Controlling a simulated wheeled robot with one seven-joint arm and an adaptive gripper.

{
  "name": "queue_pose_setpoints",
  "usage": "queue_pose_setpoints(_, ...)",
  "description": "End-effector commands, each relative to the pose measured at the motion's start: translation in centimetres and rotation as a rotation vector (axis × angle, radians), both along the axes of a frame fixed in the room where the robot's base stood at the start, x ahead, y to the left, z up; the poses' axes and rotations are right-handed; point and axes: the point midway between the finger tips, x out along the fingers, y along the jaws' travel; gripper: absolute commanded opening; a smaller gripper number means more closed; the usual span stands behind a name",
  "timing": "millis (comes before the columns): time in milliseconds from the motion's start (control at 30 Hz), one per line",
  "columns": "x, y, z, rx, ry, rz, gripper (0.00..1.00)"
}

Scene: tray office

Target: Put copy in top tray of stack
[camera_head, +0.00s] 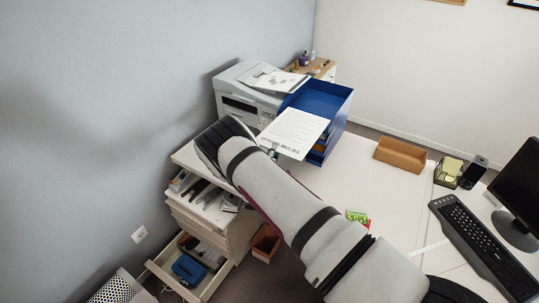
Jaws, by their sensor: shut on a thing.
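The copy (296,131) is a white printed sheet, held out flat and slightly tilted in front of the blue tray stack. My gripper (272,153) is mostly hidden behind my own arm and is shut on the near edge of the copy. The blue tray stack (343,108) stands on the white desk beside the printer. Its top tray (322,87) looks empty where its inside shows. The far edge of the copy overlaps the front of the stack in this view. I cannot tell whether the copy touches it.
A white printer (235,97) with papers on top stands left of the stack. An open drawer unit (213,218) is below. A brown box (400,155), a keyboard (480,240) and a monitor (522,190) are to the right. The desk between is mostly clear.

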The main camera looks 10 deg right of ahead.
Motion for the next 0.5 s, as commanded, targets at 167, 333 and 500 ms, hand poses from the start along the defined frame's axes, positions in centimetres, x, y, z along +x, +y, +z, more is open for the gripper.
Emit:
queue_pose_setpoints(167,1.4,-1.5,0.1,0.000,-0.002,-0.002,0.00)
queue_pose_setpoints(333,2.8,-2.8,0.0,0.000,-0.001,-0.001,0.00)
queue_pose_setpoints(500,4.2,-4.0,0.0,0.000,-0.001,-0.001,0.00)
